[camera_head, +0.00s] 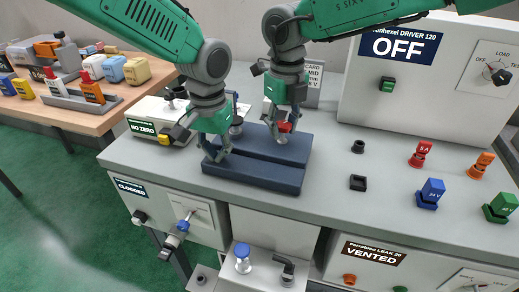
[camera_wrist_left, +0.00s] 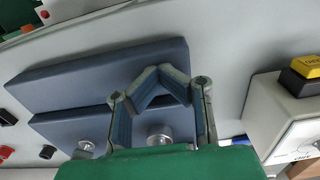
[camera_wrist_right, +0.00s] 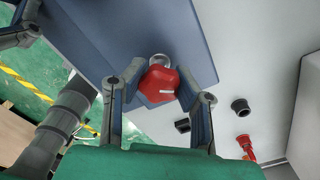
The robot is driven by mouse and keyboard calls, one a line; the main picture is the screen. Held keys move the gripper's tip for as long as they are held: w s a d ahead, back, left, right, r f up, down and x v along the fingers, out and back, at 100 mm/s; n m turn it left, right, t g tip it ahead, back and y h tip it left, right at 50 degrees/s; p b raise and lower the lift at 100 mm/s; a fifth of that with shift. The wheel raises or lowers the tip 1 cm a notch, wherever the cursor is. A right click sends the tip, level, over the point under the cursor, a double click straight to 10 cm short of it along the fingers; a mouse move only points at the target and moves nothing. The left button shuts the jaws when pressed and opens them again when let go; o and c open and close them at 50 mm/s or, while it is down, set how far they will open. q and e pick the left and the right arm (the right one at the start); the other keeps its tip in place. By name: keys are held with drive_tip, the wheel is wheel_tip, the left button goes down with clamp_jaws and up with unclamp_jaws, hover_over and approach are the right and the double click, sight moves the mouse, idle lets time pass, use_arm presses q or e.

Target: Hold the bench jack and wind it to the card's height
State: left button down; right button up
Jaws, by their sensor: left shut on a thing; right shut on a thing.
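The bench jack is a dark blue body of two long bars (camera_head: 262,178) on the grey bench, also filling the middle of the left wrist view (camera_wrist_left: 100,75). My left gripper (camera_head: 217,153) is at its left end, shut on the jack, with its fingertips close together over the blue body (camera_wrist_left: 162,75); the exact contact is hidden. My right gripper (camera_head: 285,132) is shut on the red knob (camera_wrist_right: 159,82) at the jack's right part, one finger on each side. The card (camera_head: 309,80), marked "CARD MID", stands behind my right gripper, partly hidden by it.
A white machine reading OFF (camera_head: 405,85) stands at the back right. Black sockets (camera_head: 358,146) and coloured plugs (camera_head: 430,192) are on the right of the bench. A NO ZERO instrument (camera_head: 158,125) is close to the left gripper. A wooden table (camera_head: 90,118) stands at left.

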drive_tip(key=m, duration=0.3)
drive_tip(key=shift+m, duration=0.4)
drive_tip(key=m, duration=0.3)
drive_tip(key=shift+d+m, duration=0.1)
drive_tip(key=shift+m, duration=0.2)
drive_tip(key=shift+w+m, duration=0.1)
drive_tip(key=shift+m, duration=0.6)
drive_tip(key=m, duration=0.3)
drive_tip(key=shift+m, duration=1)
